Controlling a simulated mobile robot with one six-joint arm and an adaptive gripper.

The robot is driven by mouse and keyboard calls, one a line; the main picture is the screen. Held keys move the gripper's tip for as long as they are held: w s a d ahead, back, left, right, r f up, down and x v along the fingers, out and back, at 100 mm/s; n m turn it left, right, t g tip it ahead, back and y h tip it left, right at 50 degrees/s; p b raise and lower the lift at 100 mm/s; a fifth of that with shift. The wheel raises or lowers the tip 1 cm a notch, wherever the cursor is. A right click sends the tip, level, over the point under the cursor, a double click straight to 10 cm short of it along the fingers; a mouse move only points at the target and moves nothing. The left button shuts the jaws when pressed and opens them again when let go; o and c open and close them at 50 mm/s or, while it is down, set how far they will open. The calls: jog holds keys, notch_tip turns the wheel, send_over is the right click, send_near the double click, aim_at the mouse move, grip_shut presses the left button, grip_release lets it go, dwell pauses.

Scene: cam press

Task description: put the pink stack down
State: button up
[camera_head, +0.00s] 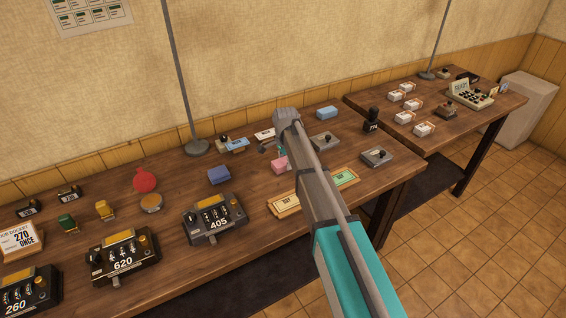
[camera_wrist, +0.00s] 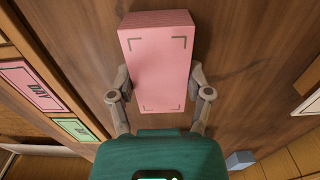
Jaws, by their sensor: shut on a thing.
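The pink stack (camera_wrist: 158,62) is a rectangular block with a pale pink top, dark corner marks and a darker pink side. In the wrist view it lies between the two fingers of my gripper (camera_wrist: 158,84), which is shut on it. In the head view a small part of the pink stack (camera_head: 279,166) shows at the left of my arm, over the middle of the wooden table (camera_head: 190,172). My arm hides the rest of it and most of the gripper there. I cannot tell whether the stack touches the table or hangs just above it.
A wooden tray (camera_head: 270,205) with cream and green panels lies in front of the stack. Grey stamp-like devices (camera_head: 376,156) stand to the right. Bare wood surrounds the pink stack in the wrist view.

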aim_at(285, 161)
jog(key=shift+f, duration=0.2)
jog(key=o, duration=1.2)
jog(key=shift+r, duration=0.25)
notch_tip(285, 161, up, 12)
jog(key=p, duration=1.2)
jog(key=s+d+n, duration=0.3)
jog(key=s+d, duration=0.4)
jog(key=s, duration=0.1)
jog(key=s+d+n, duration=0.4)
jog(key=s+d, duration=0.4)
jog(key=s, duration=0.1)
jog(key=s+d+n, duration=0.4)
jog(key=s+d, duration=0.3)
jog(key=s, duration=0.1)
jog(key=shift+s+d, duration=0.2)
jog(key=shift+s, duration=0.2)
